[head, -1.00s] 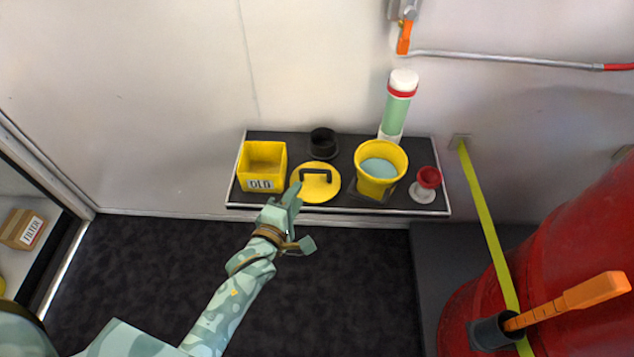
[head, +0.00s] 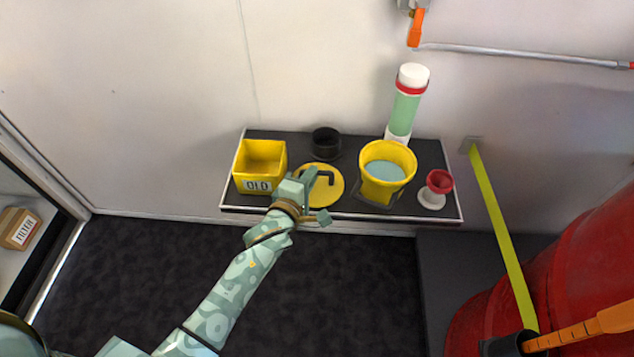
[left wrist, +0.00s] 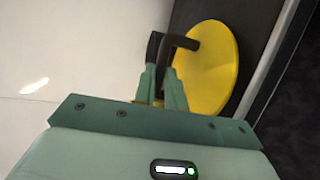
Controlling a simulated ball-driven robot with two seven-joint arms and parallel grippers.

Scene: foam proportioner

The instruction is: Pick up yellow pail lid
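The yellow pail lid (head: 331,192) lies flat on the dark shelf tray, between the yellow square bin and the yellow pail. Its black bent handle (head: 329,176) stands up from it. My left gripper (head: 307,180) is at the handle, over the lid's left part. In the left wrist view the lid (left wrist: 213,72) is beyond the fingers, and the handle (left wrist: 178,42) runs down to the two green fingers (left wrist: 162,78). The fingers are a little apart, with the handle seemingly between them; whether they press on it is unclear. My right gripper is not in view.
The tray (head: 243,210) also bears the yellow bin (head: 257,165), a black ring (head: 326,144), the yellow pail (head: 384,178), a green cylinder (head: 405,107) and a red-and-white cup (head: 436,190). A red tank (head: 570,270) stands at right. The floor in front is clear.

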